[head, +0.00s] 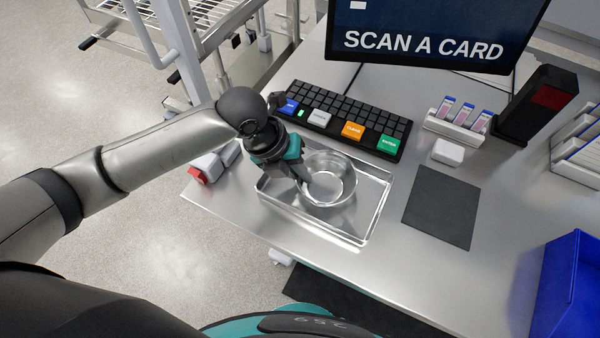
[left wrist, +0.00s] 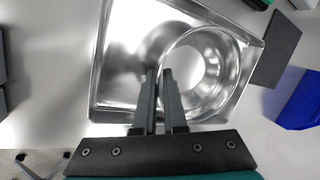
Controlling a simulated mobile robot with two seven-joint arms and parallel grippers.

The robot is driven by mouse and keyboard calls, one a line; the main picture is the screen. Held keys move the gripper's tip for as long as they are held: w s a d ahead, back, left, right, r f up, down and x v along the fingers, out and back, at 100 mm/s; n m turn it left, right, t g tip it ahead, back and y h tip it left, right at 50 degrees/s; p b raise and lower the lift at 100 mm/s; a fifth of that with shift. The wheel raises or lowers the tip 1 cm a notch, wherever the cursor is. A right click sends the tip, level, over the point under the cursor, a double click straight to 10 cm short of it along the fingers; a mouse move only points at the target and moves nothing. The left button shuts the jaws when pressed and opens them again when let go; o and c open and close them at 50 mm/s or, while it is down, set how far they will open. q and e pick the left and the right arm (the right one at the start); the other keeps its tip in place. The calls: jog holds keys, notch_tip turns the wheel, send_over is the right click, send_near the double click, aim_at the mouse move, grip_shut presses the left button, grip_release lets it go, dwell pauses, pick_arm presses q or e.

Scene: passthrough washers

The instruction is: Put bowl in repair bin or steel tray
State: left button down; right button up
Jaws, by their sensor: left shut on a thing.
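A shiny steel bowl (head: 345,185) is in the steel tray (head: 372,226) on the worktop, within the tray's outline; I cannot tell if it rests on the tray floor. My left gripper (head: 303,178) is at the bowl's left side, shut on its rim. In the left wrist view the two fingers of the gripper (left wrist: 159,85) pinch the near-left wall of the bowl (left wrist: 205,95), with the tray (left wrist: 120,105) around it. A blue bin (head: 568,275) stands at the right edge; its label is not visible. My right gripper is not in view.
A keyboard (head: 340,118) with coloured keys lies behind the tray. A dark mat (head: 441,207) lies to its right. A rack of slides (head: 458,122), a white block (head: 448,152) and a black reader (head: 538,105) stand at the back right. A monitor (head: 430,30) rises behind.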

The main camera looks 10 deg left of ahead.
pick_arm(q)
jog(key=shift+f, duration=0.15)
jog(key=c, duration=1)
grip_release()
jog(key=p+v, duration=0.1)
jog(key=v, duration=1.1)
jog(key=shift+p, duration=0.4)
jog(key=shift+d, duration=0.1)
